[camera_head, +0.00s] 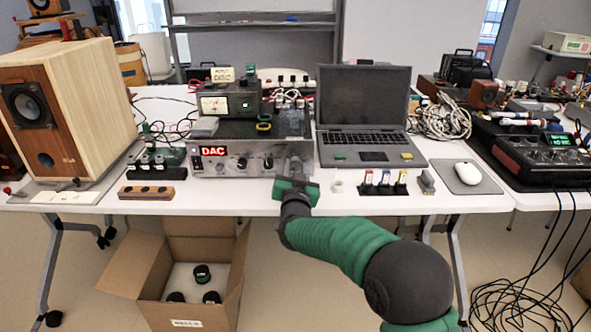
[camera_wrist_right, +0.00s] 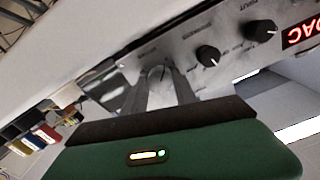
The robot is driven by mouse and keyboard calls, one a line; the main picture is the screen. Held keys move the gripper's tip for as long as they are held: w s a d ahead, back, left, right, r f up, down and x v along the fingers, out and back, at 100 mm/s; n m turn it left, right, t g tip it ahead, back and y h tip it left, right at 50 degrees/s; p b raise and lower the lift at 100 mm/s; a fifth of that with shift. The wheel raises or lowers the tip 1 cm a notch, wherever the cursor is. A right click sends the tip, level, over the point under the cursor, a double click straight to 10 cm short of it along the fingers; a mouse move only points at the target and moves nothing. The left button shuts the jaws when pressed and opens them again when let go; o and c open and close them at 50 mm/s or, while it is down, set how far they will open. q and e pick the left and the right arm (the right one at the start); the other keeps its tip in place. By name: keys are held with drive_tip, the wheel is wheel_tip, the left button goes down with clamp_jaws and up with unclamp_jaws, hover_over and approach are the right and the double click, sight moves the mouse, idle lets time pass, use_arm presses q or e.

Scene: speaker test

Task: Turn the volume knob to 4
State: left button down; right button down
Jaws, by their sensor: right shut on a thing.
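The grey DAC unit (camera_head: 222,165) with a red lit DAC label stands on the table. It also shows upside down in the right wrist view (camera_wrist_right: 185,45). My right gripper (camera_head: 294,168) reaches the right end of its front panel. In the right wrist view the two fingers (camera_wrist_right: 161,75) are shut around a knob, which they mostly hide. Two black knobs, one (camera_wrist_right: 208,56) nearer my fingers and one (camera_wrist_right: 260,30) nearer the DAC label, stand free. The number that the held knob points to cannot be read. My left gripper is not in view.
An open laptop (camera_head: 365,110) stands right of the unit, and a wooden speaker (camera_head: 70,105) stands at left. A dark holder with coloured sticks (camera_head: 383,184) and a white mouse (camera_head: 467,173) lie near the front edge. An open cardboard box (camera_head: 137,268) sits on the floor.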

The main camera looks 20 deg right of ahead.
drive_tip(key=shift+m, duration=0.4)
drive_tip(key=m+b, duration=0.2)
drive_tip(key=m, duration=0.2)
drive_tip(key=shift+f+m, duration=0.1)
drive_tip(key=shift+m, duration=0.2)
drive_tip(key=m+b, duration=0.2)
drive_tip(key=m, duration=0.3)
drive_tip(key=shift+f+m+b, duration=0.15)
drive_tip(key=shift+m+b, duration=0.15)
drive_tip(key=m+b, duration=0.3)
drive_tip(key=m, duration=0.2)
drive_tip(key=shift+f+b, duration=0.15)
drive_tip(key=shift+b, duration=0.2)
drive_tip(key=shift+m+b, duration=1.7)
drive_tip(key=shift+m, duration=1)
